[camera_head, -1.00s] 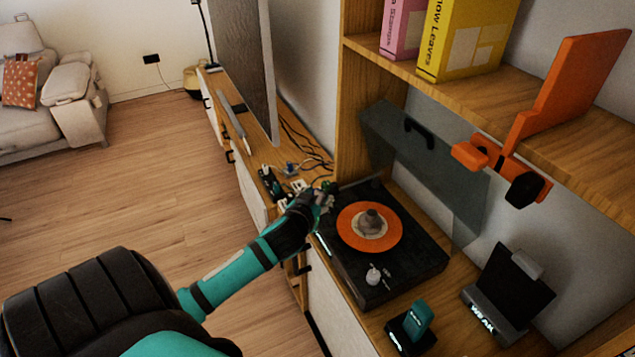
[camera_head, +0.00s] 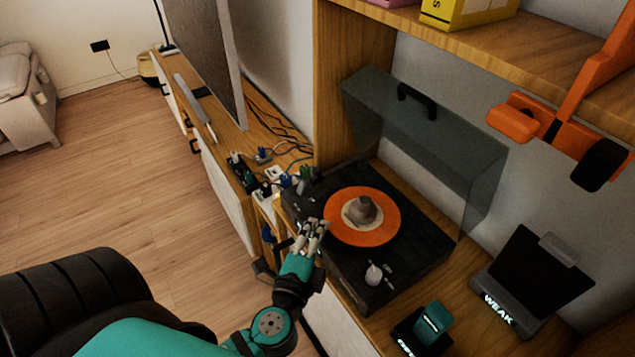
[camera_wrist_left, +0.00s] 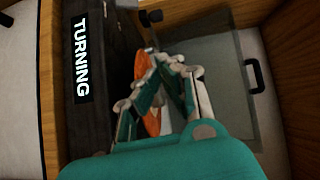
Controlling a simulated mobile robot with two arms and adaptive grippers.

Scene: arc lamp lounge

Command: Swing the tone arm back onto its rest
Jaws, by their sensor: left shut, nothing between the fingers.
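The black turntable (camera_head: 405,262) stands on the wooden cabinet with an orange record (camera_head: 378,232) and a grey piece at its centre. My left gripper (camera_head: 314,226) is shut and empty, at the turntable's left edge beside the record. In the left wrist view its fingers (camera_wrist_left: 170,62) meet in front of the record (camera_wrist_left: 146,78), covering part of it. The turntable (camera_wrist_left: 108,50) there lies beside a "TURNING" label (camera_wrist_left: 81,56). I cannot clearly make out the tone arm or its rest. A small pale knob (camera_head: 373,274) sits on the near part of the deck. My right gripper is not in view.
A tinted lid (camera_head: 425,130) with a black handle stands behind the turntable. An orange bracket (camera_head: 560,130) hangs from the shelf at right. A "WEAK" stand (camera_head: 500,312) and a small teal device (camera_head: 433,320) stand at the near right. Cables and plugs (camera_head: 270,175) lie at left.

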